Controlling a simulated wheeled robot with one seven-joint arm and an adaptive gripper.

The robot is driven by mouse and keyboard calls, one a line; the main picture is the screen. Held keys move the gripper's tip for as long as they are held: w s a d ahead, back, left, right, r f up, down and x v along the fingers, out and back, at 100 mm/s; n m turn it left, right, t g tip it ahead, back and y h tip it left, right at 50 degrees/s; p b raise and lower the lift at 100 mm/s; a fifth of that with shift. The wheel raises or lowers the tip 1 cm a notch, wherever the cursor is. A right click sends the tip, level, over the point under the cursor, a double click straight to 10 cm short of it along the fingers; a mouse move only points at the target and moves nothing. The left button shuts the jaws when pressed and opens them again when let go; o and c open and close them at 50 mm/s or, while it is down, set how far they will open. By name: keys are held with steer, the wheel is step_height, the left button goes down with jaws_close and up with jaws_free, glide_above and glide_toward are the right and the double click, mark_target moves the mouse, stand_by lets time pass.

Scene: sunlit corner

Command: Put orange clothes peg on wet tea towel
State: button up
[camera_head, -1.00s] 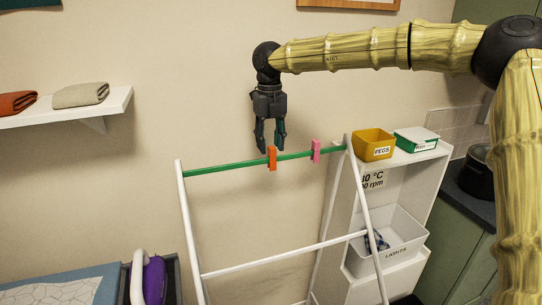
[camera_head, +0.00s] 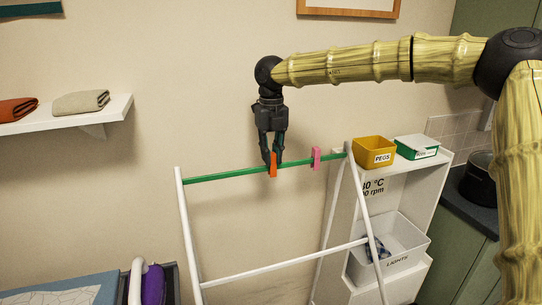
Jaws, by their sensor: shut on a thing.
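The orange clothes peg (camera_head: 273,171) is on the green top rail (camera_head: 222,174) of a white drying rack. My gripper (camera_head: 273,161) points down over the rail, and its fingers are shut on the orange peg, hiding the peg's upper part. A pink peg (camera_head: 316,158) sits on the same rail, a little to the right of my gripper. A blue and white checked cloth (camera_head: 377,247) lies in the bin marked LIGHTS (camera_head: 402,259); I cannot tell whether it is the wet tea towel.
A yellow PEGS box (camera_head: 374,151) and a green and white box (camera_head: 417,147) stand on the white shelf unit at right. Folded cloths lie on the wall shelf (camera_head: 70,118) at left. A purple iron (camera_head: 152,283) stands at lower left.

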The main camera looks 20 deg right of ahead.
mark_target(272, 153)
steer(key=shift+s+r, duration=0.4)
steer(key=shift+s, duration=0.2)
steer(key=shift+w+f, duration=0.15)
steer(key=shift+w, duration=0.2)
step_height(272, 153, up, 7)
steer(key=p, duration=0.6)
steer(key=shift+s, duration=0.1)
stand_by(0.4)
